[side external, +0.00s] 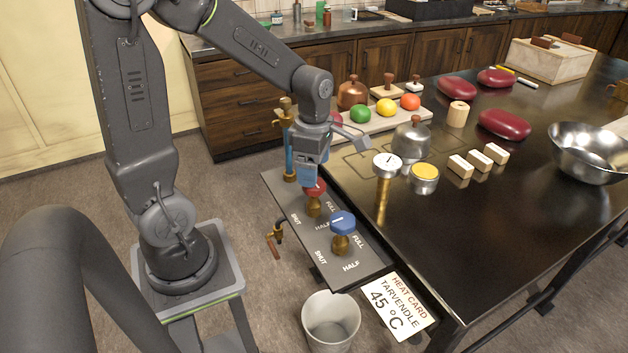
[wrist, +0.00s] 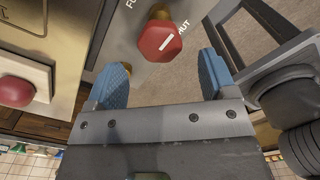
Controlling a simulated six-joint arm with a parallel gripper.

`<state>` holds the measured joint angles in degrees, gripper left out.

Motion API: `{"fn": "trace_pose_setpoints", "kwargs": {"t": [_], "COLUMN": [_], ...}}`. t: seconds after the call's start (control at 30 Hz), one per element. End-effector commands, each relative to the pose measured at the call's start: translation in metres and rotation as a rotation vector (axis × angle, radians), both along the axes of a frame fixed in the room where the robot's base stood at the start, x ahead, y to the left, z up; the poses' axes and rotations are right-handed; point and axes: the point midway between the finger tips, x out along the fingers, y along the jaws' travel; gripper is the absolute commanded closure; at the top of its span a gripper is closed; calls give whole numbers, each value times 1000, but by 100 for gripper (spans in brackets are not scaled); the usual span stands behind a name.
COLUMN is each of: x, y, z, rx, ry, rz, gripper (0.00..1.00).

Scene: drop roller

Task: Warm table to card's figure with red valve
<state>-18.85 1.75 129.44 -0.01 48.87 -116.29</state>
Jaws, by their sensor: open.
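The red valve (side external: 314,188) stands on a brass stem on the grey valve panel (side external: 330,262), which is marked SHUT, HALF and FULL. In the wrist view the red valve (wrist: 160,41) shows a white line pointing towards the SHUT lettering. My gripper (side external: 306,178) is open, right above the red valve. Its blue fingers (wrist: 163,64) are apart, with the knob in line with the gap between them; contact cannot be told. The heat card (side external: 398,305) reads TARVENDLE 45 °C. A round dial (side external: 388,163) stands at the dark table (side external: 490,235); its reading is too small to tell.
A blue valve (side external: 342,222) stands close in front of the red one. A bucket (side external: 331,320) is on the floor below the panel. A metal bell cover (side external: 411,140), a yellow-topped tin (side external: 424,177), white blocks (side external: 479,158) and a steel bowl (side external: 590,155) are on the table.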

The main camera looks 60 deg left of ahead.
Motion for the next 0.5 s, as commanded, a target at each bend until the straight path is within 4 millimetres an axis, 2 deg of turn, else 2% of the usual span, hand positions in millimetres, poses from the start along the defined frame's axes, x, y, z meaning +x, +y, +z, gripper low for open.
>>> {"fn": "trace_pose_setpoints", "kwargs": {"t": [0.1,0.2,0.5], "x": [-1,0,0], "y": [0,0,0], "z": [-21,-32,-43], "rx": [-2,-1,0], "ry": [5,2,0], "rz": [-1,-1,-1], "gripper": [22,22,22]}}
